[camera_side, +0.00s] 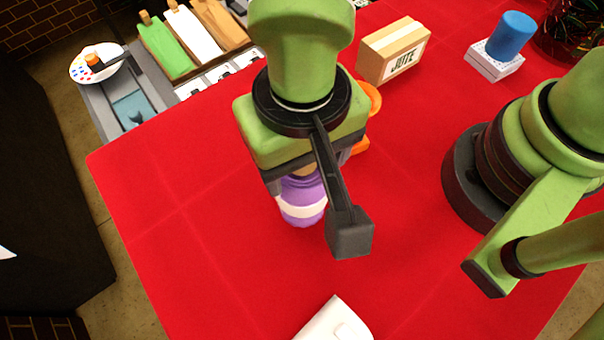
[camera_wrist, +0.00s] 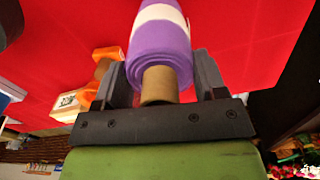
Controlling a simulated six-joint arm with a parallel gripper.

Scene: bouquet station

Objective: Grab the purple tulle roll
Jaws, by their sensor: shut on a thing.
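The purple tulle roll (camera_side: 302,201) has a white band around it and stands upright on the red table, under my gripper (camera_side: 300,180). Whether its base touches the table cannot be told. In the wrist view the roll (camera_wrist: 160,45) sits between the two dark fingers of my gripper (camera_wrist: 160,78), with its tan cardboard core (camera_wrist: 158,86) toward the palm. The fingers are shut on the roll. In the side view the gripper body hides the roll's top and most of the fingers.
An orange object (camera_side: 362,142) stands just behind my gripper, partly hidden. A JUTE box (camera_side: 393,50) and a blue cylinder on a white block (camera_side: 511,36) are farther back. A white item (camera_side: 335,322) lies at the front. The red table (camera_side: 190,220) is clear at left.

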